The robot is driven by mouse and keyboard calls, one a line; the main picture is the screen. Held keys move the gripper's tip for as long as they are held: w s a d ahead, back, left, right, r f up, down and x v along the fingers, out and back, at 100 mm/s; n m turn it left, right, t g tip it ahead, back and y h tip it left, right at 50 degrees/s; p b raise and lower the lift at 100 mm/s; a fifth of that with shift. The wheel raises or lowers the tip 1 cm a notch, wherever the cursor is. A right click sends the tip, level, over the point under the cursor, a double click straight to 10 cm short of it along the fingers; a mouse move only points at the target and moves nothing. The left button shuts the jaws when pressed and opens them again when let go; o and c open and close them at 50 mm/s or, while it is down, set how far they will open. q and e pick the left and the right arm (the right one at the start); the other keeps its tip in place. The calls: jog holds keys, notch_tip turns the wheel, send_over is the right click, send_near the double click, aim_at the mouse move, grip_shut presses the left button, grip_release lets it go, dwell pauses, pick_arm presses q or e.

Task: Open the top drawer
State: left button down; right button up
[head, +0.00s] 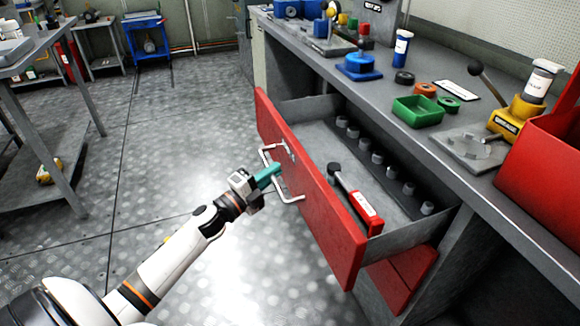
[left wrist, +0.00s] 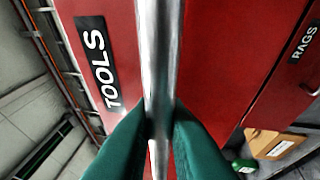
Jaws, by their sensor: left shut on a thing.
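The top drawer has a red front (head: 310,190) and stands pulled out from the grey workbench, its inside in full view. A silver bar handle (head: 287,188) is fixed to its front. My left gripper (head: 274,171) is shut on this handle. In the left wrist view the teal fingertips (left wrist: 160,130) close on both sides of the silver handle (left wrist: 160,55). The red front behind it carries a black label reading TOOLS (left wrist: 97,65). My right gripper does not show.
In the drawer lie a red-handled tool (head: 357,205) and a row of several grey sockets (head: 377,157). A lower red drawer (head: 405,275) is below. The bench top (head: 395,75) holds a green bin (head: 417,110) and a red box (head: 550,150). Open floor (head: 160,150) lies left.

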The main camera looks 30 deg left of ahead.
pick_arm(q)
jog(key=shift+s+a, duration=0.5)
jog(key=shift+s, duration=0.2)
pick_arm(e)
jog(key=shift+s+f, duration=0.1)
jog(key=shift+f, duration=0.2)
pick_arm(q)
jog(key=c, duration=1.5)
grip_release()
jog(key=shift+o, duration=0.2)
jog(key=v, duration=1.2)
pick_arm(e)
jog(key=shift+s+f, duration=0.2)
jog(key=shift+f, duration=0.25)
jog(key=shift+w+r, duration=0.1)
